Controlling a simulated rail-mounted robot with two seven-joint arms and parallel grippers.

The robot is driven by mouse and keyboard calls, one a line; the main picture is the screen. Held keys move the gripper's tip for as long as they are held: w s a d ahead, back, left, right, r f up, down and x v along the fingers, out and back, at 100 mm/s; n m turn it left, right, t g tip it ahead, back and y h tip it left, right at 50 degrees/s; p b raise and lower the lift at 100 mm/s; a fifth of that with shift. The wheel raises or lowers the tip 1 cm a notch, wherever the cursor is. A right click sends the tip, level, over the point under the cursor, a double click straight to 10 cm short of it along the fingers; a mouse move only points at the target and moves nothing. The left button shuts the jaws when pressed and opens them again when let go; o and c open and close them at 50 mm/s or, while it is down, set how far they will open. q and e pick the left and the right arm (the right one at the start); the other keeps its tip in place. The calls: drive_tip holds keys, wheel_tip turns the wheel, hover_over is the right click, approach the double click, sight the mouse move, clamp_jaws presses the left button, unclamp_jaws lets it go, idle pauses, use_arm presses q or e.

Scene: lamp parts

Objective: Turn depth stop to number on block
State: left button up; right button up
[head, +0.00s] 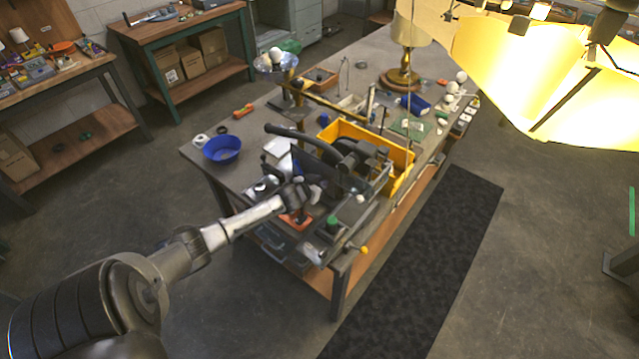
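My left arm reaches from the lower left to the near end of the long workbench (235,135). My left gripper (298,197) is at a dark machine (318,158) with a long black handle and metal rails. Its fingers are small and merge with the dark parts, so I cannot tell whether they are open or touching anything. An orange-red piece (296,221) lies just below the gripper. A green-topped part (333,222) and a yellow knob (364,249) are to its right. I cannot make out which part is the depth stop, nor any numbered block. My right gripper is out of view.
A yellow bin (407,157) stands behind the machine, and a blue bowl (222,149) is to its left. A lit lamp (408,35) stands farther back. A large glowing shade (540,75) fills the upper right. A dark mat (435,255) lies on clear floor.

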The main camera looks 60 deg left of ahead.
use_arm(q)
drive_tip(key=shift+s+f, duration=0.1)
clamp_jaws()
drive_tip(key=shift+w+d+f+m+g+y+b, duration=0.15)
drive_tip(key=shift+d+f+m+y+b, duration=0.15)
drive_tip(key=shift+m+y+b, duration=0.65)
drive_tip(key=shift+w+d+f+m+g+y+b, duration=0.15)
drive_tip(key=shift+d+m+y+b, duration=0.3)
drive_tip(key=shift+m, duration=0.85)
drive_tip(key=shift+d+f+m+g+y+b, duration=0.1)
drive_tip(key=shift+d+f+m+y+b, duration=0.3)
drive_tip(key=shift+m+y, duration=0.6)
drive_tip(key=shift+a+r, duration=0.15)
drive_tip(key=shift+a, duration=0.05)
drive_tip(key=shift+m, duration=0.25)
